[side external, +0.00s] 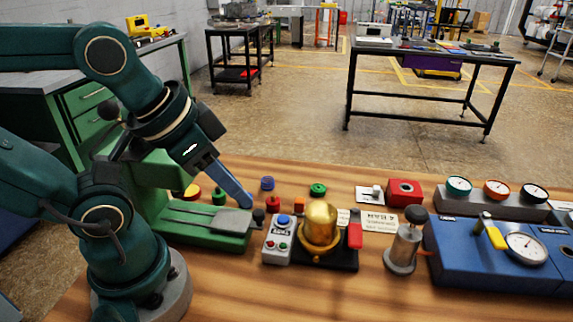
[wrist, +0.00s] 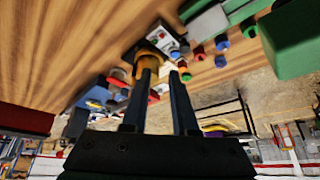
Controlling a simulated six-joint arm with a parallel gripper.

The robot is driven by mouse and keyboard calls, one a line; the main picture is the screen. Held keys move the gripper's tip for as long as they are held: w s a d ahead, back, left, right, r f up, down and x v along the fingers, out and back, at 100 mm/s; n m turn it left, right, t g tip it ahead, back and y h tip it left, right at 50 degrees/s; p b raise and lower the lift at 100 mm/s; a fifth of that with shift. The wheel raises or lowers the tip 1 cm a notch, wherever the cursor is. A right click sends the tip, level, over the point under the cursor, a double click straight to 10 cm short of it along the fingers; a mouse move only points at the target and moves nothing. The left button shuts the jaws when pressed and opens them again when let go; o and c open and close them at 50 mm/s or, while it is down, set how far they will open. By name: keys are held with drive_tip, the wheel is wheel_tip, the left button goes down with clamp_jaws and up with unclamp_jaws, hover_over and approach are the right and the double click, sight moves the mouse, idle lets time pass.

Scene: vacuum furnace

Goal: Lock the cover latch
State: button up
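The gold domed cover (side external: 320,224) sits on a black base (side external: 340,258) on the wooden bench. It also shows behind my fingers in the wrist view (wrist: 149,62), partly hidden. A red upright handle (side external: 355,229), which looks like the cover latch, stands just right of the dome. I cannot tell its exact lock position. My gripper (side external: 247,203) is left of the dome, above the grey plate of a green machine, pointing down and right. In the wrist view its two fingers (wrist: 161,73) are apart, with nothing held between them.
A grey button box (side external: 279,240) stands left of the dome. A metal cylinder with a black knob (side external: 404,245) and a blue unit with a gauge (side external: 500,260) stand right. Several small coloured knobs and a red box (side external: 404,192) lie behind. The green machine (side external: 200,222) is below my gripper.

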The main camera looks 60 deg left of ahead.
drive_tip(key=w+r, duration=0.1)
drive_tip(key=w+d+r+m, duration=0.1)
drive_tip(key=r, duration=0.1)
drive_tip(key=w+r+m, duration=0.1)
drive_tip(key=w+r, duration=0.1)
drive_tip(key=shift+w+d+h, duration=0.1)
drive_tip(key=shift+d+h, duration=0.25)
drive_tip(key=shift+h, duration=0.05)
clamp_jaws()
drive_tip(key=w+d+f+m+g+h, duration=0.1)
drive_tip(key=w+d+f+m+g, duration=0.1)
drive_tip(key=w+d+m, duration=0.4)
drive_tip(key=shift+w+d+g+h, duration=0.4)
drive_tip(key=shift+w+d+g, duration=0.1)
drive_tip(key=shift+w+d, duration=2.1)
drive_tip(key=shift+w+a+f, duration=0.1)
drive_tip(key=shift+w+a, duration=0.15)
